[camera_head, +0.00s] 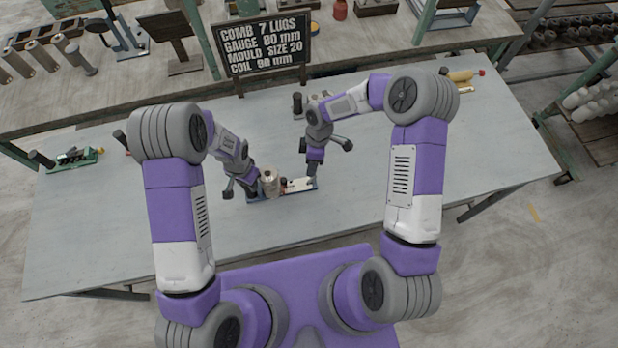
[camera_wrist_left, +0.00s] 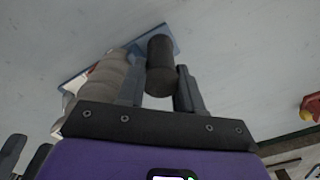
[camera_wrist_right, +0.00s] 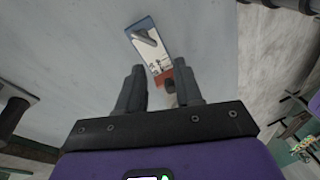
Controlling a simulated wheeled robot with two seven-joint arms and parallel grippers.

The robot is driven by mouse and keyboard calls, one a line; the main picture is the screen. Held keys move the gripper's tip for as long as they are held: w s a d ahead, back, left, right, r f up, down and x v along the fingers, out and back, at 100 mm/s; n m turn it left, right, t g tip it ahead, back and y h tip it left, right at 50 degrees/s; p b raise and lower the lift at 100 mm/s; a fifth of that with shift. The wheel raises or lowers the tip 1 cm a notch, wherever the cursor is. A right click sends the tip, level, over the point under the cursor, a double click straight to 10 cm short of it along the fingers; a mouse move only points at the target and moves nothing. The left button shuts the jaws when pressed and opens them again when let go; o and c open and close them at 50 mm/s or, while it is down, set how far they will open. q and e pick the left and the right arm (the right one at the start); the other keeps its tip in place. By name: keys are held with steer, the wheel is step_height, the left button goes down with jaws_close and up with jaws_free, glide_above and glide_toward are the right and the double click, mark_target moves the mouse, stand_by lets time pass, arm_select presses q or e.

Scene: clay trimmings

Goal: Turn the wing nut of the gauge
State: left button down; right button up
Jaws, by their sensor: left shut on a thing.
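The gauge has a blue base (camera_head: 283,194) and lies on the grey table in front of me. A beige ribbed cylinder (camera_head: 270,182) stands on its left part, and a pale plate lies to the right. My left gripper (camera_head: 254,189) is at its left end; the left wrist view shows the fingers shut on a dark round post (camera_wrist_left: 161,62). My right gripper (camera_head: 312,178) is over the right end. Its fingers (camera_wrist_right: 160,90) are apart, with a small brownish-grey piece seen beyond them beside a red part (camera_wrist_right: 181,78). I cannot make out the wing nut clearly.
A black sign (camera_head: 262,45) with white writing stands behind. A green tool (camera_head: 75,158) lies at the table's left, and a yellow-handled thing (camera_head: 460,76) at the back right. The table's front and right areas are clear.

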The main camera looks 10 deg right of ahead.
mark_target(308, 182)
steer(key=f+n, duration=0.3)
steer(key=f+n+y, duration=0.1)
steer(key=f+n, duration=0.2)
steer(key=a+f+n, duration=0.1)
steer(key=f+n, duration=0.2)
steer(key=n, duration=0.1)
steer(key=shift+s+g+y, duration=0.3)
steer(key=shift+s+y, duration=0.05)
steer(key=shift+y, duration=0.05)
stand_by(0.4)
jaws_close()
